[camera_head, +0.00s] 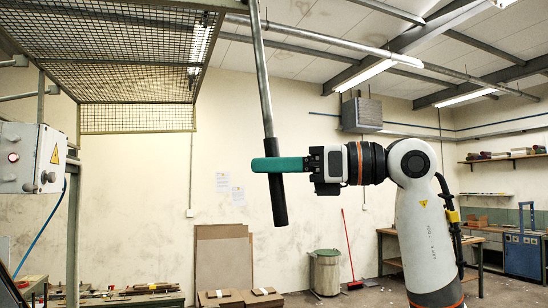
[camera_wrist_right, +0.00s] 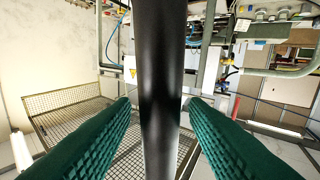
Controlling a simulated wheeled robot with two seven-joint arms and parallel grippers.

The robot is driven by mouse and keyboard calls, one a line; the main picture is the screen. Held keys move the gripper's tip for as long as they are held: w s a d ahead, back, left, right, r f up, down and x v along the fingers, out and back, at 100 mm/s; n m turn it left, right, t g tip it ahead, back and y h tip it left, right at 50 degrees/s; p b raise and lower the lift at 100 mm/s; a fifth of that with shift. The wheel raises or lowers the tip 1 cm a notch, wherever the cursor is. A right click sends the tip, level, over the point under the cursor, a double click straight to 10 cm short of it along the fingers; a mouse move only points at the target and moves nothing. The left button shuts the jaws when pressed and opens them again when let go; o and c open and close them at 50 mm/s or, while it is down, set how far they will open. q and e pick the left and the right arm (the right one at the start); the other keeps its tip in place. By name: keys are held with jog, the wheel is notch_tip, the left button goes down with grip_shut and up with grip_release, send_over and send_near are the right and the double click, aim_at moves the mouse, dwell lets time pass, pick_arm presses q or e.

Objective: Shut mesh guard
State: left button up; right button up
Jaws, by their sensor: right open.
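The mesh guard (camera_head: 125,42) is raised, its wire panel overhead at the top left of the head view, with a narrow mesh strip hanging at its far end. A grey bar (camera_head: 262,75) slants down beside it and ends in a black grip (camera_head: 279,206). The bar's top is cut off by the frame. My right gripper (camera_head: 257,164), with green fingers, is at the upper part of the black grip. In the right wrist view the grip (camera_wrist_right: 160,60) stands between the two spread fingers; I cannot tell whether they touch it. My left gripper is not in view.
A grey control box (camera_head: 32,157) with a red light is on the left. Brown boards (camera_head: 223,262) lean on the wall, with a bin (camera_head: 326,272) and a red broom (camera_head: 349,246) nearby. Workbenches stand at the right. The air around the black grip's lower end looks clear.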

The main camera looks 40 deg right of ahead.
jog(key=shift+w+a, duration=0.1)
grip_shut()
